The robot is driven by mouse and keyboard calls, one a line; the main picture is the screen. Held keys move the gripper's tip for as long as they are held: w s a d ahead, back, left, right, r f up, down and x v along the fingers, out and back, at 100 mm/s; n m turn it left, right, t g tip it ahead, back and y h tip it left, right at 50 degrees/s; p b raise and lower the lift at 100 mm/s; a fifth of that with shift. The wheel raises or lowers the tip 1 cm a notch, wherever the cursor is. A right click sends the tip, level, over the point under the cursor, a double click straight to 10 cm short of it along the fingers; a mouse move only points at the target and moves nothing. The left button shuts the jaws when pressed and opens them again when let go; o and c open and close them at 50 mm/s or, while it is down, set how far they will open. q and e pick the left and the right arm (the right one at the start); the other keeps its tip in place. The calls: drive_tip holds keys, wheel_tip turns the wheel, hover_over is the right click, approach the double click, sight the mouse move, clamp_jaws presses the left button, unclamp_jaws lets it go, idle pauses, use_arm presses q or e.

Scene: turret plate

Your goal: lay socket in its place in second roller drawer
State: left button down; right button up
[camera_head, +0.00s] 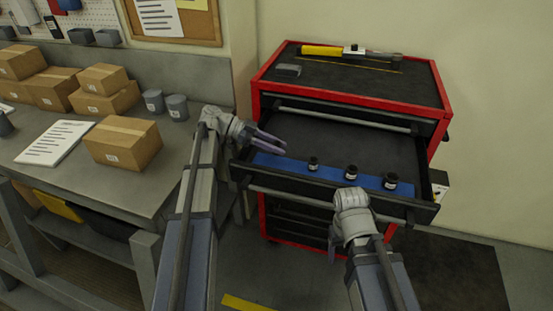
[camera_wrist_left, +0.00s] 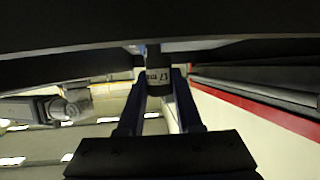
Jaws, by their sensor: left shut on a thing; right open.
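A red and black roller cabinet (camera_head: 441,92) stands with one drawer (camera_head: 330,140) pulled out. A blue strip (camera_head: 290,171) lies along the drawer's front, with three dark sockets standing on it: one (camera_head: 313,163), a second (camera_head: 351,172) and a third (camera_head: 391,181) at the right. The strip's left end shows no standing socket. My left gripper (camera_head: 271,143) is over the drawer's left part. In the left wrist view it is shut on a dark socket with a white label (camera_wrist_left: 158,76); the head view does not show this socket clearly. My right gripper (camera_head: 333,254) hangs in front of the drawer, empty.
The cabinet top holds a yellow-handled tool (camera_head: 322,50) and a small grey block (camera_head: 288,70). A workbench (camera_head: 150,187) at left carries cardboard boxes (camera_head: 122,141), grey cups (camera_head: 177,107) and a paper sheet (camera_head: 55,142). The drawer's middle is bare.

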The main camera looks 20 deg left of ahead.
sight(277, 155)
use_arm(q)
drive_tip(key=shift+f+b, duration=1.75)
drive_tip(key=shift+f, duration=0.05)
drive_tip(key=shift+f, duration=0.2)
drive_tip(key=c, duration=0.6)
unclamp_jaws()
drive_tip(key=shift+r, duration=0.15)
drive_tip(key=shift+a+r, duration=0.15)
drive_tip(key=shift+r, duration=0.05)
drive_tip(key=p+v, duration=0.4)
drive_tip(key=v, duration=0.6)
drive_tip(key=shift+a+r, duration=0.15)
drive_tip(key=shift+s+a+r, duration=0.1)
drive_tip(key=shift+s+a, duration=0.05)
drive_tip(key=shift+a, duration=0.45)
